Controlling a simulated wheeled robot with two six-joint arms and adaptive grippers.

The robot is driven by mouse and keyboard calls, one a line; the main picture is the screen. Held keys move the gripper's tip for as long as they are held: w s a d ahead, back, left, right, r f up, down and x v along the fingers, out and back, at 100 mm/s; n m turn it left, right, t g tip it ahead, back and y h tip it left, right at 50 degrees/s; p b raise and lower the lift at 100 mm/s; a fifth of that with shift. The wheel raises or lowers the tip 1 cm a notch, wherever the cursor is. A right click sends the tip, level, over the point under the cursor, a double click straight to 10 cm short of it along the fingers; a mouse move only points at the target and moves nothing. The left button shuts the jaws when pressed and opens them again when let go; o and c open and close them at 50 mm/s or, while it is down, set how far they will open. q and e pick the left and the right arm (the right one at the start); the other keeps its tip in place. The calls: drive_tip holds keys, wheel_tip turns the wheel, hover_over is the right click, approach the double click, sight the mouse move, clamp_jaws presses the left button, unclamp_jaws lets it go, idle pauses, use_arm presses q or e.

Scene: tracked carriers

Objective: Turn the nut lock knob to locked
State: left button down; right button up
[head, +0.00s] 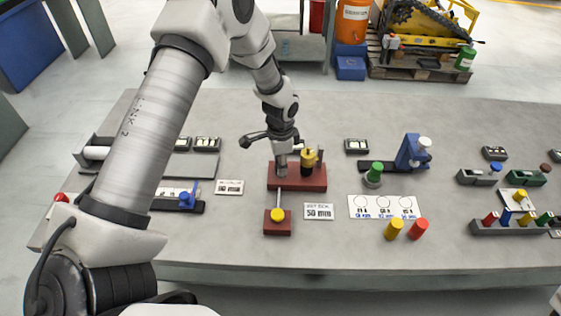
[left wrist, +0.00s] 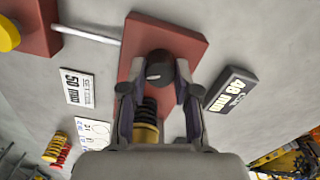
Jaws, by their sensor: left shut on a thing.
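A red-brown base (head: 317,184) stands in the middle of the grey table; it also shows in the left wrist view (left wrist: 150,33). On it a yellow nut (head: 309,158) sits on a dark threaded post, which shows partly between my fingers in the left wrist view (left wrist: 147,120). A dark round knob (left wrist: 160,68), apparently the nut lock knob, is between my left fingertips. My left gripper (head: 283,171) reaches down from above the base and is shut on this knob. Its lock marking is hidden. My right gripper is not in view.
A rod leads from the base to a smaller red block with a yellow ball (head: 277,215). A "50 mm" card (head: 318,211) lies beside it. A dark "40 mm" display (left wrist: 231,89) stands near the base. Yellow and red pegs (head: 406,229) stand to the right.

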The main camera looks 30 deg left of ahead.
use_arm(q)
drive_tip(key=n+p, duration=0.1)
drive_tip(key=n, duration=0.5)
drive_tip(key=shift+n+p, duration=0.3)
drive_tip(key=n+p, duration=0.1)
drive_tip(key=n, duration=0.5)
drive_tip(key=shift+p, duration=0.35)
drive_tip(key=c, duration=0.8)
unclamp_jaws()
drive_tip(key=shift+c, duration=0.2)
drive_tip(key=shift+a, duration=0.1)
wheel_tip(320, 180, up, 12)
